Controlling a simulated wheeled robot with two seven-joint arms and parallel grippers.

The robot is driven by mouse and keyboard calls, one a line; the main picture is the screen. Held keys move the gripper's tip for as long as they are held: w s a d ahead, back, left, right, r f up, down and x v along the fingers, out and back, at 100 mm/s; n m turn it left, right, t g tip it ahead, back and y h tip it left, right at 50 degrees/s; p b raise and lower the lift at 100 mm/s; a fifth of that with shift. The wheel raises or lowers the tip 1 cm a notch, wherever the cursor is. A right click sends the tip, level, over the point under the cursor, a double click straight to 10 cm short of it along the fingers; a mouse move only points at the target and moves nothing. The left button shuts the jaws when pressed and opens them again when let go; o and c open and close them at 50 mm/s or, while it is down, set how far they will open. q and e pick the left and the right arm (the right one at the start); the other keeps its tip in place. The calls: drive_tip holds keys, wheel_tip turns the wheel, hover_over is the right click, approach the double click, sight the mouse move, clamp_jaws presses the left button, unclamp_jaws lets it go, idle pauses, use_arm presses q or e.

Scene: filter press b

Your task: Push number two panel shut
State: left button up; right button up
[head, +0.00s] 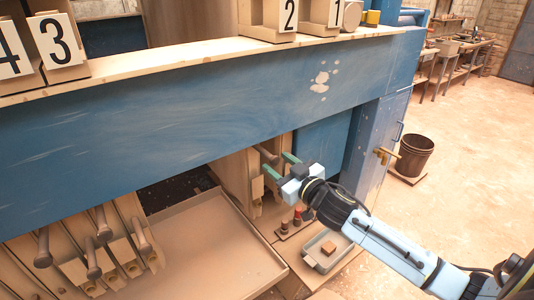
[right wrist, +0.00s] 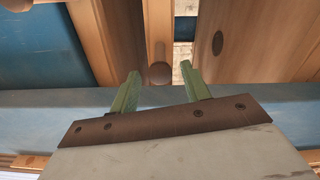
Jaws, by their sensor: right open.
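The number two block (head: 289,14) stands on the ledge above the blue beam, beside the number one block (head: 338,12). Below the beam, wooden panels (head: 236,170) hang at the right end; the beam hides their tops, and I cannot tell for sure which is number two. A wooden handle peg (head: 267,154) sticks out by my right gripper (head: 280,165). My right gripper is open and empty in front of these panels. In the right wrist view, the peg's round end (right wrist: 160,74) shows between and beyond the green fingertips, with no clear contact. My left gripper is out of view.
The blue beam (head: 190,120) runs above the gripper. More panels with pegs (head: 95,250) stand at lower left, past a wide tray (head: 215,245). A small grey tray (head: 327,250) and red-topped items (head: 297,216) lie below my right arm. A blue door (head: 380,150) and bucket (head: 414,155) are right.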

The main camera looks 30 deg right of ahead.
sight(267, 152)
drive_tip(key=shift+w+a+p, duration=0.15)
drive_tip(key=shift+w, duration=1.3)
drive_tip(key=shift+w+a+p, duration=0.1)
drive_tip(key=shift+w+p, duration=0.05)
drive_tip(key=shift+w, duration=1.25)
clamp_jaws()
